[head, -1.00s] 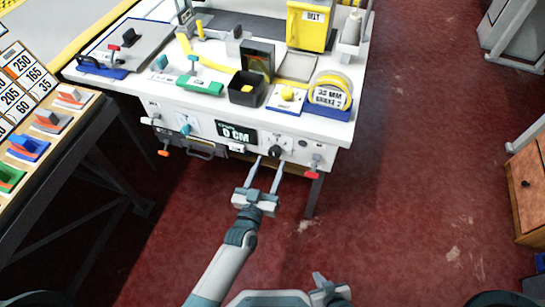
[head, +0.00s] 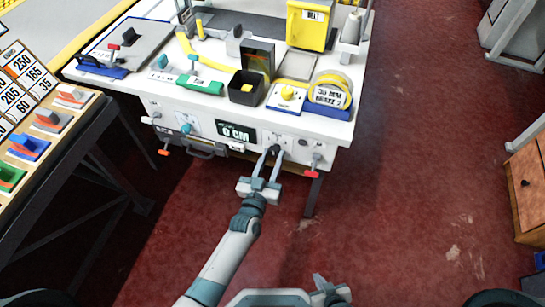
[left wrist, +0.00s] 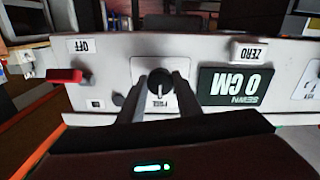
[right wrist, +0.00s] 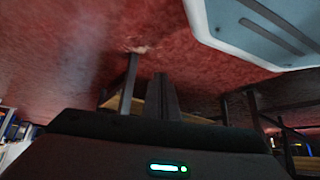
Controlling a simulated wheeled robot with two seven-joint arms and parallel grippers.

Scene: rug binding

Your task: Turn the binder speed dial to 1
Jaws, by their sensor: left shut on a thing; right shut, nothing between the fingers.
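The speed dial (left wrist: 160,84) is a round black knob with a pale pointer line, on a white plate on the bench's front panel. In the head view the dial (head: 274,148) is partly covered by my fingers. My left gripper (left wrist: 161,88) has one finger on each side of the dial and is shut on it; its arm also shows in the head view (head: 273,153). The left wrist view shows the panel upside down, and the scale numbers are too small to read. My right gripper (head: 330,288) is low near my base, shut and empty.
A display reading 0 CM (left wrist: 240,87) and a ZERO button (left wrist: 249,53) sit beside the dial. A red-handled switch (left wrist: 65,76) with an OFF label is on its other side. The bench top (head: 318,128) above holds a tape roll (head: 330,90) and a black bin (head: 246,88).

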